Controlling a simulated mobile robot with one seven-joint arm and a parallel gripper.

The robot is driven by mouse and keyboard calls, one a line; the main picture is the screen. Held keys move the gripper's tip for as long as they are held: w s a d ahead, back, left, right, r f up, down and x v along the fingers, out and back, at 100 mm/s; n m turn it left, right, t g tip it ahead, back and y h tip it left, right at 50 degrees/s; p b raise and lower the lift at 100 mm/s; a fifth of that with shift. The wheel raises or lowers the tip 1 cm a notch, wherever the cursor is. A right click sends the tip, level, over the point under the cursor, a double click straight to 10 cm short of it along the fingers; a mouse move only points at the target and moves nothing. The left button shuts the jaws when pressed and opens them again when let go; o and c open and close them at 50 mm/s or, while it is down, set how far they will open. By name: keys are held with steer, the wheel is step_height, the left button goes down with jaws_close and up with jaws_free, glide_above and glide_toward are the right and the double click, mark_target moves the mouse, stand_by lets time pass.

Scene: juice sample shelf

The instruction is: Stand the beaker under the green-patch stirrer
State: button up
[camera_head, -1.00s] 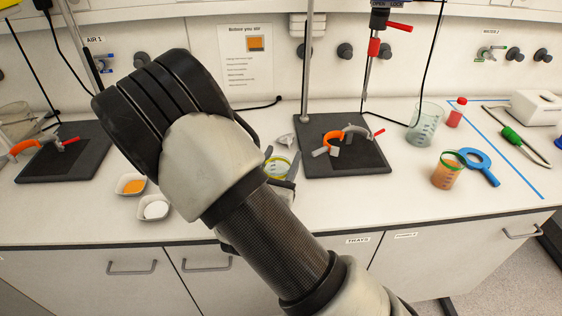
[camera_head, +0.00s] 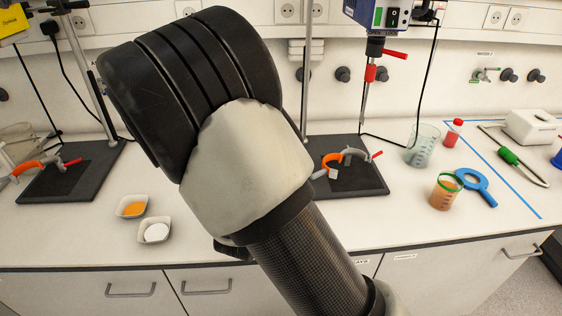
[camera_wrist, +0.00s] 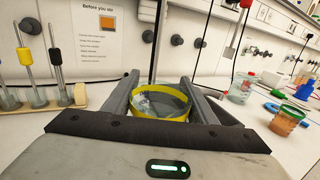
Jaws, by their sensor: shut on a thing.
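In the wrist view my gripper (camera_wrist: 163,84) is shut on a clear beaker (camera_wrist: 160,105) with a yellow band at its rim, which sits between the two fingers. In the head view my arm hides both gripper and beaker. A blue-grey stirrer motor (camera_head: 380,13) with a small green patch hangs at the top of the head view, on a stand with a black base (camera_head: 365,183).
Two white dishes, one with orange powder (camera_head: 132,207) and one with white (camera_head: 154,230), stand at the front. A rack (camera_wrist: 40,102) shows at left in the wrist view.

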steer(key=shift+r, duration=0.6)
